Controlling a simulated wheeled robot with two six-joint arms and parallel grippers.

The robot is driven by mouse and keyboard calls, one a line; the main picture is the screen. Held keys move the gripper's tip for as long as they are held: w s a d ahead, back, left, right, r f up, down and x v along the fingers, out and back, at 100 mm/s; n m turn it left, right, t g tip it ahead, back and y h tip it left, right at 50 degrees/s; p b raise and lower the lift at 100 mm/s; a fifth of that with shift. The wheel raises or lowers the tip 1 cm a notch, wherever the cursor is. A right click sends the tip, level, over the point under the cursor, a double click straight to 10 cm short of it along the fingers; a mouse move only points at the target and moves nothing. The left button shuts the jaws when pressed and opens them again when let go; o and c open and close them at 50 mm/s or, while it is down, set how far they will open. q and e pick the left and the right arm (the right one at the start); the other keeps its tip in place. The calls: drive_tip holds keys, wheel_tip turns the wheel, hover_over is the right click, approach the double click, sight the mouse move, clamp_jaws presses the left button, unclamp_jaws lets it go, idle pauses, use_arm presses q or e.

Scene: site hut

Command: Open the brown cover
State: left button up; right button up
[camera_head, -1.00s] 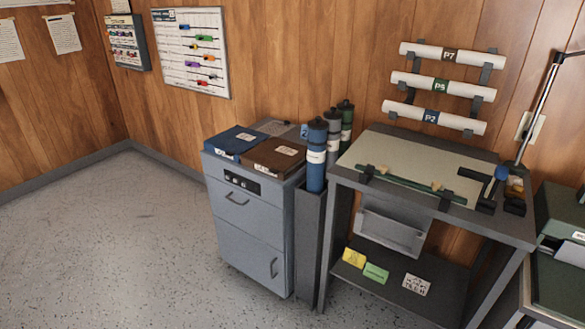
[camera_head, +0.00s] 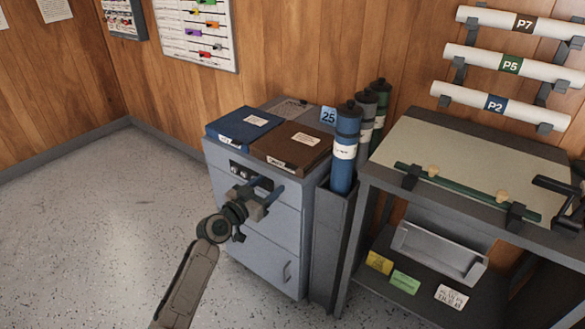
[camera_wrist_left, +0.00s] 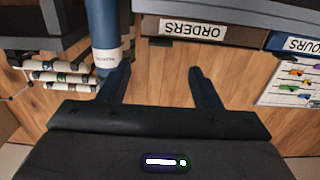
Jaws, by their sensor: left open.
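The brown cover (camera_head: 291,147) lies flat and shut on top of the grey cabinet (camera_head: 257,206), to the right of a blue cover (camera_head: 243,127). It has a white label on top and a tag on its front edge. In the left wrist view its edge (camera_wrist_left: 239,35) shows at the top, with a tag reading ORDERS. My left gripper (camera_head: 269,189) is open and empty, in front of the cabinet and below the brown cover's front edge, apart from it.
Blue, grey and green tubes stand close to the right of the cabinet; the blue tube (camera_head: 344,150) is nearest. A workbench (camera_head: 462,175) with a green bar stands further right. Floor (camera_head: 110,220) to the left is clear.

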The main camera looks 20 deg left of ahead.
sight(289, 168)
use_arm(q)
drive_tip(key=x, duration=0.9)
drive_tip(key=shift+w+f+p, duration=0.1)
drive_tip(key=shift+f+p, duration=0.05)
drive_tip(key=shift+p, duration=0.15)
use_arm(e)
drive_tip(key=shift+s+d+f, duration=0.1)
drive_tip(key=shift+s+f, duration=0.2)
drive_tip(key=shift+f, duration=0.25)
drive_tip(key=shift+s+f, duration=0.25)
drive_tip(key=shift+f, duration=0.3)
use_arm(q)
drive_tip(key=shift+c, duration=0.5)
clamp_jaws()
use_arm(e)
drive_tip(key=shift+w+r, duration=0.1)
drive_tip(key=shift+w, duration=0.05)
